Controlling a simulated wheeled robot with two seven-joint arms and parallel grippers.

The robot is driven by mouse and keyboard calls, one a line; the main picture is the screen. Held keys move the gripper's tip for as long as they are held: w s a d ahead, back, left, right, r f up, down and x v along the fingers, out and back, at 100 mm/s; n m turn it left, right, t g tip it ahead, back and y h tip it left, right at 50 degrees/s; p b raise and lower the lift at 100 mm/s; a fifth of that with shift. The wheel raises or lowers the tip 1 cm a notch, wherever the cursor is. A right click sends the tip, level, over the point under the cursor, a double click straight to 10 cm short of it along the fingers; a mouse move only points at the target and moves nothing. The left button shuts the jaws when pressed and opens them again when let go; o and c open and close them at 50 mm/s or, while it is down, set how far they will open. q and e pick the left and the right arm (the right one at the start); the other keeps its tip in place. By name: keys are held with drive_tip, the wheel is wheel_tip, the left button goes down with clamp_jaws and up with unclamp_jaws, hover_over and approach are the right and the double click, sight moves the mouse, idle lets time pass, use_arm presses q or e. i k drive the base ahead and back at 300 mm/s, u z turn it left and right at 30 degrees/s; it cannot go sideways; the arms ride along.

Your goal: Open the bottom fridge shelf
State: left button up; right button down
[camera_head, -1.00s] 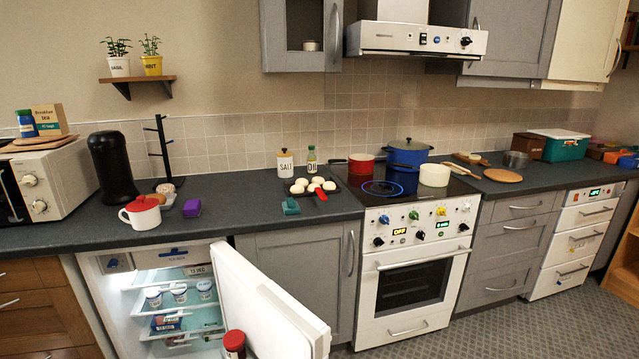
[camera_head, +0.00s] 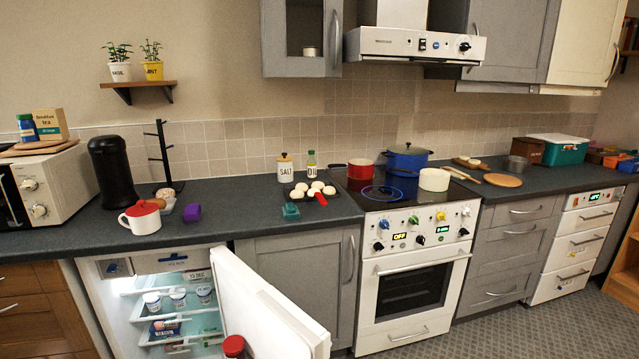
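The small white fridge (camera_head: 104,296) under the counter stands open. Its door (camera_head: 262,308) is swung out to the right. Glass shelves (camera_head: 196,328) show inside, with several small tubs (camera_head: 178,299) on an upper one and packets (camera_head: 165,328) on the one below. The bottom of the fridge is cut off by the lower picture edge, so its lowest shelf cannot be made out. A jar with a red lid (camera_head: 234,347) shows at the door's inner side. Neither of my grippers is in view.
The counter (camera_head: 240,222) above the fridge carries a white mug with a red lid (camera_head: 142,217), a black coffee machine (camera_head: 113,172) and a tray of buns (camera_head: 318,190). A white oven (camera_head: 410,290) stands right of the grey cabinet (camera_head: 305,270). Patterned floor (camera_head: 480,325) is clear at the lower right.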

sight(186, 339)
drive_tip(key=z, duration=2.85)
drive_tip(key=k, duration=1.8)
drive_tip(key=u, duration=2.1)
